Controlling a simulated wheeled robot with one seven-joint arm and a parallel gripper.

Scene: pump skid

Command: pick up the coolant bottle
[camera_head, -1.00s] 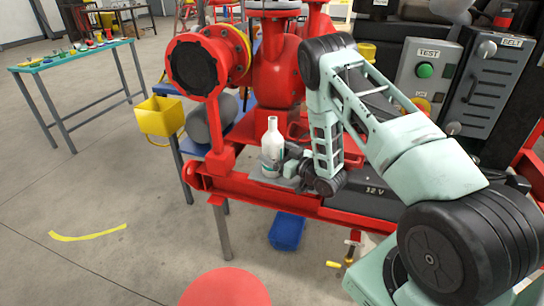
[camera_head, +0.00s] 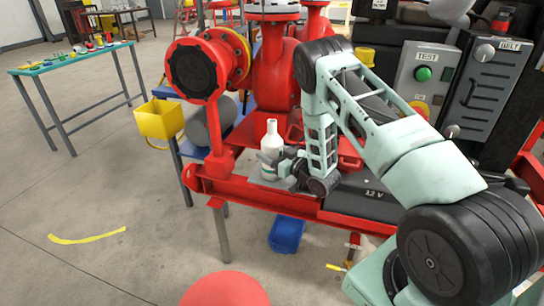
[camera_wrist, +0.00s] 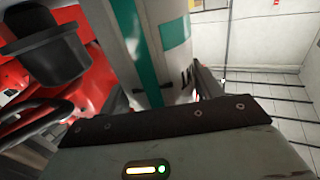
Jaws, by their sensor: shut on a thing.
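The coolant bottle (camera_head: 271,140) is white with a narrow neck and stands upright on a small grey plate on the red skid frame. My gripper (camera_head: 270,164) is at the bottle's lower body, reaching in from the right, and its jaws are shut on it. In the wrist view the bottle (camera_wrist: 130,30) fills the upper middle, white with a green band and dark print. The fingertips are mostly hidden there behind the gripper's own housing.
The red pump (camera_head: 275,75) and its flanged pipe (camera_head: 197,68) stand just behind and left of the bottle. A yellow bin (camera_head: 160,119) hangs at left. A blue bin (camera_head: 287,234) is below on the floor.

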